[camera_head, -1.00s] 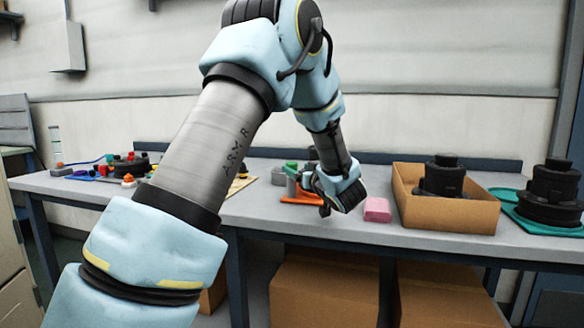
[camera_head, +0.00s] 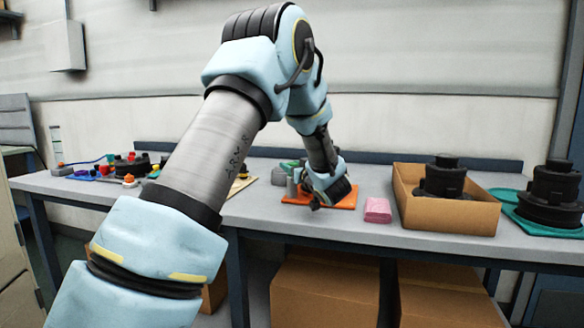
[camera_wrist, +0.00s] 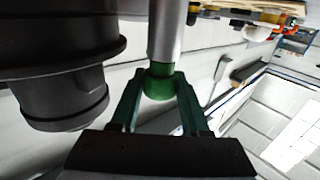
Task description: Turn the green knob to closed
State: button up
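In the wrist view, the green knob (camera_wrist: 158,84) sits at the end of a grey metal stem (camera_wrist: 165,35). My gripper (camera_wrist: 161,75) has its two dark green fingers spread apart, one on each side of the knob. Any contact between fingers and knob is not clear. In the head view, my gripper (camera_head: 315,206) is low over an orange mat (camera_head: 340,200) on the bench. The fingers are small there and the knob cannot be told apart. A green part (camera_head: 290,166) shows just behind my wrist.
A large black stepped fitting (camera_wrist: 60,55) stands close on the left in the wrist view. On the bench, a pink block (camera_head: 377,210) and a cardboard box (camera_head: 445,212) holding a black part lie to the right. Another black part (camera_head: 550,195) stands on a teal tray.

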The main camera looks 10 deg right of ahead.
grip_shut()
